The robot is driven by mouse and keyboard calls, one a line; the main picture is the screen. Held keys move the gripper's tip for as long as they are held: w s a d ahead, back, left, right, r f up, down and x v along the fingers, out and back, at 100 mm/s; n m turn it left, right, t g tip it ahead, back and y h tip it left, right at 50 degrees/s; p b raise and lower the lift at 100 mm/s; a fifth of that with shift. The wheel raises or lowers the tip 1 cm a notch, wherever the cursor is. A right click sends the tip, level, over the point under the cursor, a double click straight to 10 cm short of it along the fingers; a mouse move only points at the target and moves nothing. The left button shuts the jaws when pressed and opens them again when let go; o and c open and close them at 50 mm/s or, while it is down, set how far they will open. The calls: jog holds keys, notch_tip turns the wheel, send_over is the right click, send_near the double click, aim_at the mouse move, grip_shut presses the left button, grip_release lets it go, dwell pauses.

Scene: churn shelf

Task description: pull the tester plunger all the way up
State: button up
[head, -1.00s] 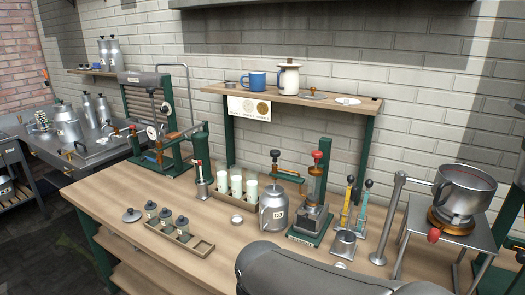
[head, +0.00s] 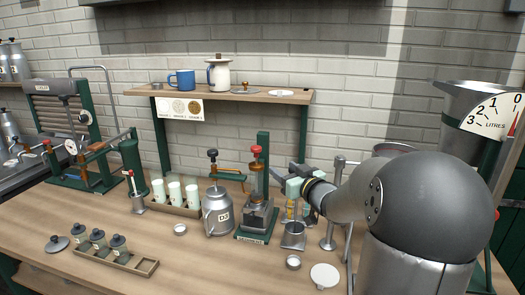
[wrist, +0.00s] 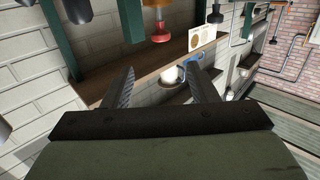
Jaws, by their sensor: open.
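The tester (head: 257,205) stands on the bench with a green base and back post, a clear cylinder and a plunger topped by a red knob (head: 256,151). The knob sits above the cylinder. My gripper (head: 284,178) is to the right of the tester, a little lower than the knob, and partly hidden by my own arm. In the wrist view my gripper (wrist: 162,78) is open with nothing between its fingers. A red knob (wrist: 160,38) shows upside down beyond the fingertips, apparently the tester's.
A wall shelf (head: 225,95) holds a blue mug (head: 182,79) and a white jug. A rack of white-filled tubes (head: 175,203) is further left.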

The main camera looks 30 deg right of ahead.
aim_at(259, 150)
jog(key=w+p, duration=0.1)
jog(key=w, duration=0.4)
jog(key=w+a, duration=0.1)
jog(key=w, duration=0.5)
jog(key=w+p, duration=0.1)
jog(key=w, duration=0.5)
jog(key=shift+w+a+r+p, duration=0.1)
jog(key=shift+a+r+p, duration=0.1)
jog(key=shift+p, duration=0.1)
jog(key=shift+c, duration=0.3)
grip_shut()
notch_tip(259, 150, up, 7)
jog(key=p, duration=0.4)
jog(key=shift+r, duration=0.1)
jog(key=shift+o, duration=0.3)
grip_release()
